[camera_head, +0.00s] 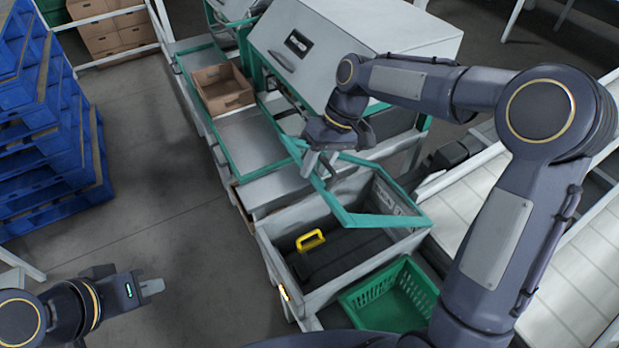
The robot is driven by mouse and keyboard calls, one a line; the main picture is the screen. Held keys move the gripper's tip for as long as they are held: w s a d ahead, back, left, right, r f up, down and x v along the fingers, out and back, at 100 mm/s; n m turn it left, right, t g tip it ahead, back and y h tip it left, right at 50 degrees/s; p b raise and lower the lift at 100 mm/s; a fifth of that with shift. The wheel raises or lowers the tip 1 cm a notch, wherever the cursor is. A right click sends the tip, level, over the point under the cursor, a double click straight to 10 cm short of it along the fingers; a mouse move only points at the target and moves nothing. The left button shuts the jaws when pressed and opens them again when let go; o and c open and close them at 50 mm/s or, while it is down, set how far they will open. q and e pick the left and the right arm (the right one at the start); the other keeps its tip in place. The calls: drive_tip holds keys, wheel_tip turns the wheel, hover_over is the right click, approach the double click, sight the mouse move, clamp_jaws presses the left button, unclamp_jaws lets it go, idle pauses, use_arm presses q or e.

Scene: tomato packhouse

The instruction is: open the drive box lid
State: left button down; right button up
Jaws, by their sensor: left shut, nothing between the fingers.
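The drive box (283,262) is a grey box in the middle of the view. Its interior shows, with a yellow handle (310,240) on a dark part inside. A green-framed lid (383,221) is tilted over the box's far part, with its clear middle letting the box wall show through. My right gripper (318,163) is at the lid frame's upper left, its fingers at or very near the frame. I cannot tell whether they grip it. My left gripper (158,287) is shut and empty, over the floor left of the box, well apart from it.
A green crate (372,286) stands right of the box's near end. A brown carton (222,87) sits on the green-framed bench behind. A grey machine housing (330,35) stands at the back. Blue pallets (50,185) are stacked at left. The floor between is clear.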

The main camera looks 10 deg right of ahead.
drive_tip(key=shift+s+a+f, duration=0.1)
drive_tip(key=shift+a+f, duration=0.25)
drive_tip(key=shift+p+v, duration=1.35)
drive_tip(key=shift+v, duration=0.4)
drive_tip(key=shift+p+v, duration=0.6)
drive_tip(key=shift+v, duration=0.85)
drive_tip(key=v, duration=0.2)
drive_tip(key=shift+d+r, duration=0.15)
drive_tip(key=shift+d, duration=0.15)
